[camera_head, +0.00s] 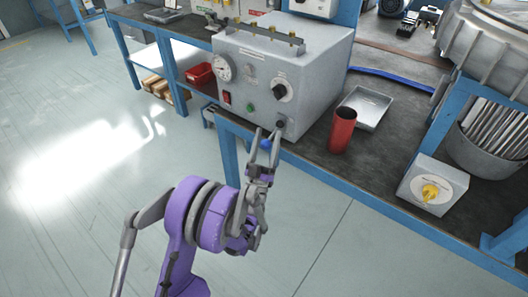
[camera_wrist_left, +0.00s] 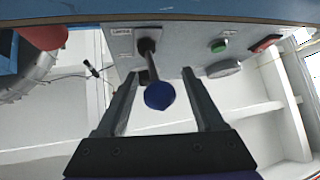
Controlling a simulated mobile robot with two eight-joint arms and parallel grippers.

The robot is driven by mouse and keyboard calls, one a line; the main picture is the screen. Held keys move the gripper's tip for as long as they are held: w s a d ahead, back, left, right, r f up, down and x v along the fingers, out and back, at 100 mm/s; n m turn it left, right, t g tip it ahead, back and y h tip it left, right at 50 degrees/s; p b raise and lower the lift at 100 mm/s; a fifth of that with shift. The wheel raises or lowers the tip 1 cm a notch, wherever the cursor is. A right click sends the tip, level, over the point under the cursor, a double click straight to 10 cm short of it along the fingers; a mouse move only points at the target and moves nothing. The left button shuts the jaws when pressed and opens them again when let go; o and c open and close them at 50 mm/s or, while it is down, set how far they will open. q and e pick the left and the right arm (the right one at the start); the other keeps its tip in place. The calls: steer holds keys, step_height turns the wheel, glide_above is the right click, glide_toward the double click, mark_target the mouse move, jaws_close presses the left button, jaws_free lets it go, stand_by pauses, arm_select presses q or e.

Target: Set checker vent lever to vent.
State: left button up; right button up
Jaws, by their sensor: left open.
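The checker (camera_head: 275,80) is a grey box on the bench with a gauge, a red switch, a green button and a black knob. Its vent lever ends in a blue ball knob (camera_head: 266,144) at the lower right of the front panel. The lever also shows in the left wrist view, with a dark shaft and blue ball (camera_wrist_left: 159,96). My left gripper (camera_head: 267,138) is open in front of the panel, its fingers on either side of the blue ball, with gaps visible in the wrist view. The label by the lever is too small to read surely. My right gripper is not in view.
A red cylinder (camera_head: 342,130) and a metal tray (camera_head: 366,108) stand right of the checker. A grey box with a yellow knob (camera_head: 431,191) sits near the bench's front edge. A red bin (camera_head: 199,75) is at the left. The floor in front is clear.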

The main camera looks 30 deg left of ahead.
arm_select(q)
steer(key=b+v, duration=0.1)
steer(key=v, duration=0.8)
steer(key=shift+s+f, duration=0.2)
steer(key=shift+s, duration=0.1)
